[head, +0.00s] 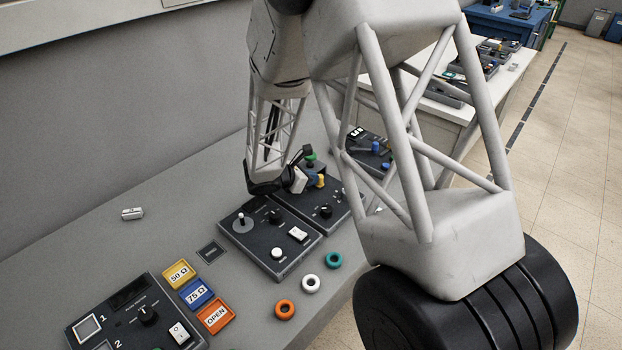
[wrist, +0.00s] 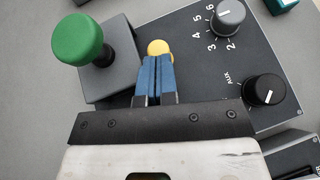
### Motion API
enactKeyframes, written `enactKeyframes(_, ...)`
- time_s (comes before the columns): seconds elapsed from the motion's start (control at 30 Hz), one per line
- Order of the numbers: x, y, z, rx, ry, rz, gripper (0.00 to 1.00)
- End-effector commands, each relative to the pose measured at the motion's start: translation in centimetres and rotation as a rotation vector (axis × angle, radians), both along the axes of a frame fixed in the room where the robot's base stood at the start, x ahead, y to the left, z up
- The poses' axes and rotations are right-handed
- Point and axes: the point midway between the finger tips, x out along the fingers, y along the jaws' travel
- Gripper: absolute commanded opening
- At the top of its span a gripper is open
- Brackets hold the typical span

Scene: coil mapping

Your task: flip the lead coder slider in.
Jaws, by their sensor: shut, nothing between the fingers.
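My gripper (wrist: 157,62) has its blue fingers shut, with nothing between them. Its tips are right at a round yellow knob (wrist: 159,47) in the wrist view; I cannot tell whether they touch it. In the head view my gripper (head: 312,178) is over the dark control panel, beside the yellow knob (head: 320,181). A green mushroom-shaped knob (wrist: 78,39) on a dark stem stands on a raised grey block (wrist: 112,86) left of the fingers. No label names the lead coder slider, and its travel is hidden under the fingers.
A numbered grey dial (wrist: 228,17) and a black AUX dial (wrist: 263,91) are right of the fingers. Another panel (head: 262,250) with a joystick is nearer. Orange (head: 285,309), white (head: 311,284) and teal (head: 334,260) rings lie on the bench. Labelled trays (head: 215,316) are at front left.

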Motion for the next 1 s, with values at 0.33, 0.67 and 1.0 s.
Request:
enactKeyframes(0.33,-1.5,2.6,0.0,0.000,0.000,0.004,0.00)
enactKeyframes(0.67,-3.8,6.6,2.1,0.001,0.000,0.004,0.00)
enactKeyframes(1.0,-5.7,10.0,4.3,0.001,0.000,0.004,0.00)
